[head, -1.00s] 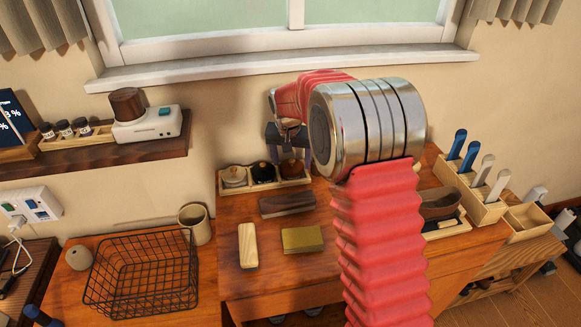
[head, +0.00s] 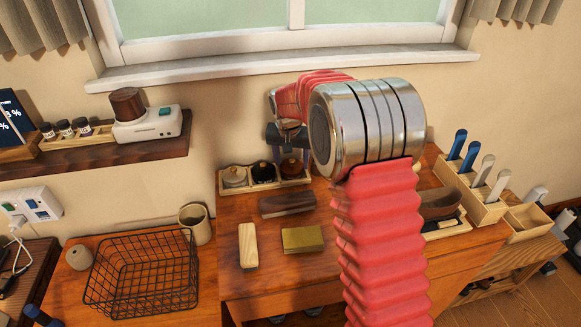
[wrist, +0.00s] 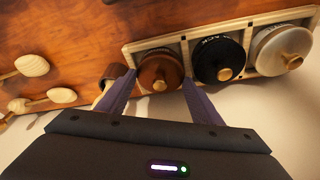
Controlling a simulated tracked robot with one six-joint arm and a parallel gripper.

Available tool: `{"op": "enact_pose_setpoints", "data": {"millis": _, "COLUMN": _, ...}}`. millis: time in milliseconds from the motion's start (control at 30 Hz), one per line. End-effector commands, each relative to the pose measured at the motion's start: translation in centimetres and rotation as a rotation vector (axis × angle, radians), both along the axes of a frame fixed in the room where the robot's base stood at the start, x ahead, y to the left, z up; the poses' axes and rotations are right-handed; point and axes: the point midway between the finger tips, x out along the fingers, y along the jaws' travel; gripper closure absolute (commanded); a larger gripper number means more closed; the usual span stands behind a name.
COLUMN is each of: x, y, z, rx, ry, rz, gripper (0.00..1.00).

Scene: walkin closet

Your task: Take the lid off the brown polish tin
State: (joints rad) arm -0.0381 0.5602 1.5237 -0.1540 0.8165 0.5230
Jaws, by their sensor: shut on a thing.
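The brown polish tin (wrist: 163,66), with its brown lid and brass knob, is in the end compartment of a light wooden tray (head: 265,187). It also shows in the head view (head: 292,167), partly behind my arm. My gripper (wrist: 158,84) is over this end of the tray, with its two fingers on opposite sides of the brown lid, shut on it. I cannot tell whether the lid is clear of the tin. A black tin (wrist: 217,58) and a pale grey tin (wrist: 281,48) fill the other compartments.
A dark brush (head: 287,203), a pale wooden block (head: 248,246) and an olive-yellow block (head: 302,239) lie before the tray. A wire basket (head: 140,275) and a beige cup (head: 195,222) stand left. The wall is close behind the tray.

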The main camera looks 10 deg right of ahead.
Motion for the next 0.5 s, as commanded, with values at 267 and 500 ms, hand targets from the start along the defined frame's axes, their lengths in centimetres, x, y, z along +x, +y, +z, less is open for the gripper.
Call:
{"op": "enact_pose_setpoints", "data": {"millis": 267, "x": 0.0, "y": 0.0, "z": 0.1, "rx": 0.0, "ry": 0.0, "rz": 0.0, "gripper": 0.61}}
{"op": "enact_pose_setpoints", "data": {"millis": 500, "x": 0.1, "y": 0.0, "z": 2.1, "rx": 0.0, "ry": -0.003, "rz": -0.001, "gripper": 0.62}}
